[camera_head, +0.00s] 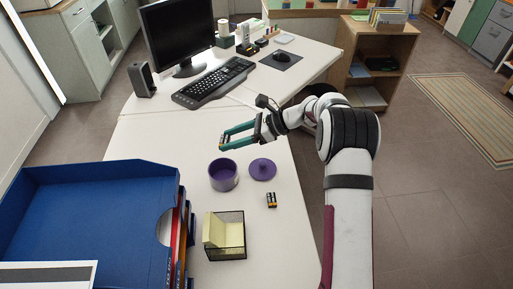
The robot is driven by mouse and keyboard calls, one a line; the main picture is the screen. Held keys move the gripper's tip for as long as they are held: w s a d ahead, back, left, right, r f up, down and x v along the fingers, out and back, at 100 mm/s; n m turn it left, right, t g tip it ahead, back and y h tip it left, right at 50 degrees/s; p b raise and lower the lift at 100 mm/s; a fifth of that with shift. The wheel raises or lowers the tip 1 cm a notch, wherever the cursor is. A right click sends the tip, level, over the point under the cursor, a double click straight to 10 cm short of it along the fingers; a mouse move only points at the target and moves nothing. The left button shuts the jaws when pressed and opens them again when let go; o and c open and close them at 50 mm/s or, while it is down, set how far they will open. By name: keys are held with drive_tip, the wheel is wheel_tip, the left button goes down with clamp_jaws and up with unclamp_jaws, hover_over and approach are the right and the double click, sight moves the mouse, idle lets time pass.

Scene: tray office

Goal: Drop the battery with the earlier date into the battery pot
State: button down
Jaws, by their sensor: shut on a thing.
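My gripper (226,140) has green fingers and is held above the desk, behind the purple pot in the picture. It is shut on a small dark and yellowish thing at the fingertips, which looks like a battery (221,142); the fingers hide most of it. The round purple battery pot (223,176) stands open on the white desk, nearer the camera than the gripper. Its purple lid (262,169) lies to the right of it. A black and gold battery (271,200), possibly more than one side by side, is on the desk below the lid. No date is readable.
A black mesh holder with yellow notes (225,236) stands in front of the pot. A blue tray (90,185) fills the left front. A keyboard (213,82), monitor and speaker (142,80) stand farther back. The desk (165,150) left of the gripper is clear.

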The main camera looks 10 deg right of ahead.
wheel_tip(320, 180, down, 5)
drive_tip(key=shift+f, duration=0.2)
drive_tip(key=shift+c, duration=0.7)
unclamp_jaws()
drive_tip(key=v, duration=1.6)
